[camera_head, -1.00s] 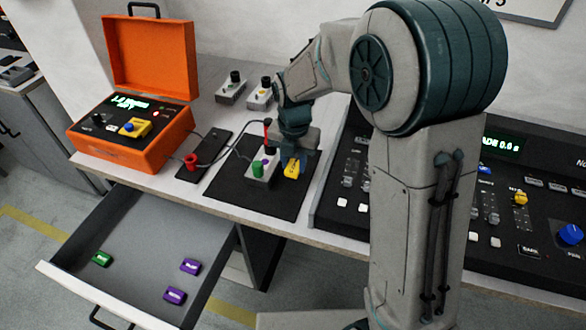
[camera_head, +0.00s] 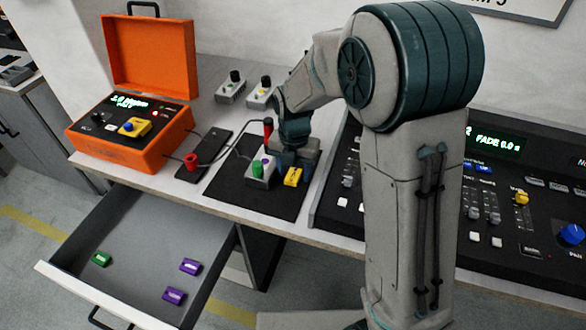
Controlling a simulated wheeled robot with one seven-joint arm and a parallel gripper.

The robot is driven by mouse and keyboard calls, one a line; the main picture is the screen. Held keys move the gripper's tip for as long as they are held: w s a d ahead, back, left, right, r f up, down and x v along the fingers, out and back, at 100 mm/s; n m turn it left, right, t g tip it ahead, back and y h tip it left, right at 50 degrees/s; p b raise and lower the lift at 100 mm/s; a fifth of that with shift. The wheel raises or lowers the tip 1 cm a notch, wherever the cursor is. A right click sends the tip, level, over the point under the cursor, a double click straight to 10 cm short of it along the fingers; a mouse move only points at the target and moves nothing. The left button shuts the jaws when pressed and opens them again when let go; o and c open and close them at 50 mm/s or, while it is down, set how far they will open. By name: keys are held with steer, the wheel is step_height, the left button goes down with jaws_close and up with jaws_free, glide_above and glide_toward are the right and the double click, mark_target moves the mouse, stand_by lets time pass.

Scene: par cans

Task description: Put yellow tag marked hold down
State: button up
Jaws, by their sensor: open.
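A yellow tag (camera_head: 293,177) lies on the black mat (camera_head: 262,205), to the right of a small grey box (camera_head: 260,174) with a green and a purple part on top. The writing on the tag is too small to read here. My gripper (camera_head: 291,163) is open just behind and above the tag, over the mat. Its fingertips are partly hidden, and I see nothing held between them.
An orange case (camera_head: 120,150) stands open at the left, and a dark strip with a red plug (camera_head: 191,161) lies beside it. A mixing console (camera_head: 500,215) fills the right. The open drawer (camera_head: 140,270) holds one green and two purple tags. Two small boxes stand behind.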

mark_target(296, 175)
step_height(296, 175, up, 12)
steer(key=p, duration=0.1)
steer(key=shift+r, duration=0.2)
steer(key=s+d+m+t, duration=0.1)
steer(key=s+d+m, duration=0.5)
steer(key=m, duration=1)
steer(key=s+d+m+t, duration=0.1)
steer(key=s+d+m, duration=0.6)
steer(key=s+m, duration=0.5)
steer(key=shift+s+d+r+m, duration=0.15)
steer(key=shift+s+r+m, duration=0.2)
steer(key=shift+m, duration=1.65)
